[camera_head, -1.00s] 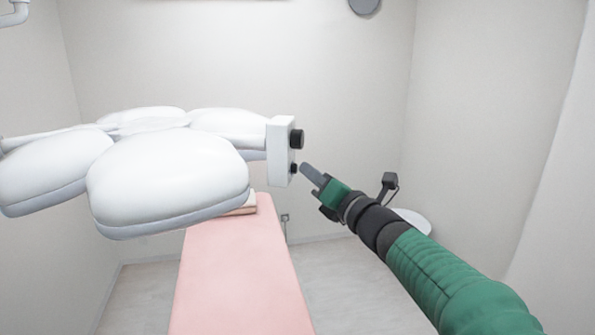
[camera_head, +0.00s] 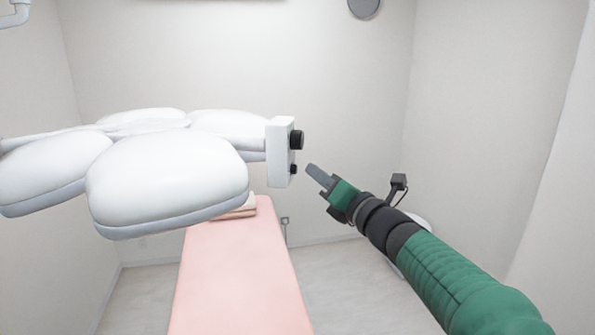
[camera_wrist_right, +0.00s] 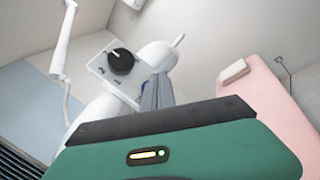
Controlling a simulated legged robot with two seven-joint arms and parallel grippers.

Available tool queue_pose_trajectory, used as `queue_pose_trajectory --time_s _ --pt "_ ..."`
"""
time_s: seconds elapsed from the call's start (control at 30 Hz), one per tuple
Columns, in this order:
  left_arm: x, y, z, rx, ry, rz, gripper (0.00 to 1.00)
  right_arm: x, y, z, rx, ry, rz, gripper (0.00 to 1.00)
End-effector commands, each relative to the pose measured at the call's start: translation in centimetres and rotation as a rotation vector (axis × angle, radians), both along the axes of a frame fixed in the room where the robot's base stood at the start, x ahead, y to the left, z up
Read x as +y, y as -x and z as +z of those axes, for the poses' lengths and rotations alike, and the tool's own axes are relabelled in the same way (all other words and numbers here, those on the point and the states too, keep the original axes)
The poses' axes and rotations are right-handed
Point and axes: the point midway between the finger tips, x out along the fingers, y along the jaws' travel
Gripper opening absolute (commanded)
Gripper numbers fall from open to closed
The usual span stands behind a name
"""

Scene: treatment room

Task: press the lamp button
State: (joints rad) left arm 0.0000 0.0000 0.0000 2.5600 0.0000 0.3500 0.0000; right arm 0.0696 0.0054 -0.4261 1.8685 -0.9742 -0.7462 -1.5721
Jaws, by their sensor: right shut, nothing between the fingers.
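The surgical lamp (camera_head: 165,175) has several large white rounded heads and hangs at the left and middle of the head view. At its right end is a white control box (camera_head: 278,152) with a large black knob (camera_head: 297,140) and a smaller black button (camera_head: 293,169) below it. My right gripper (camera_head: 312,170) is shut and empty. Its fingertips are a short gap to the right of the small button, not touching it. In the right wrist view, the shut fingers (camera_wrist_right: 157,92) overlap part of the box, whose knob (camera_wrist_right: 121,61) shows. My left gripper is not in view.
A pink treatment bed (camera_head: 240,275) with a folded towel (camera_head: 237,209) stands below the lamp. A round white stool or tray (camera_head: 419,223) is partly hidden behind my right arm.

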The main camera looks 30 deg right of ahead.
Motion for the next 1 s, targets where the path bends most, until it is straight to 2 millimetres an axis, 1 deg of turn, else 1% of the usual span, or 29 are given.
queue_pose_trajectory --time_s 0.13,0.4,0.57,1.0 --pt "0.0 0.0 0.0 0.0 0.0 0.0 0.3 -0.7 0.5 0.0 -0.002 0.0 -0.001 0.0" --pt "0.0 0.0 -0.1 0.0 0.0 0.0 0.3 -3.3 2.6 0.0 -0.002 0.0 -0.003 0.0" --pt "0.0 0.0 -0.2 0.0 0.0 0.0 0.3 -4.5 3.6 0.0 -0.001 0.001 -0.002 0.0" --pt "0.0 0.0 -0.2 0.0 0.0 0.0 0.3 -4.7 3.7 0.0 -0.001 0.0 0.001 0.0"
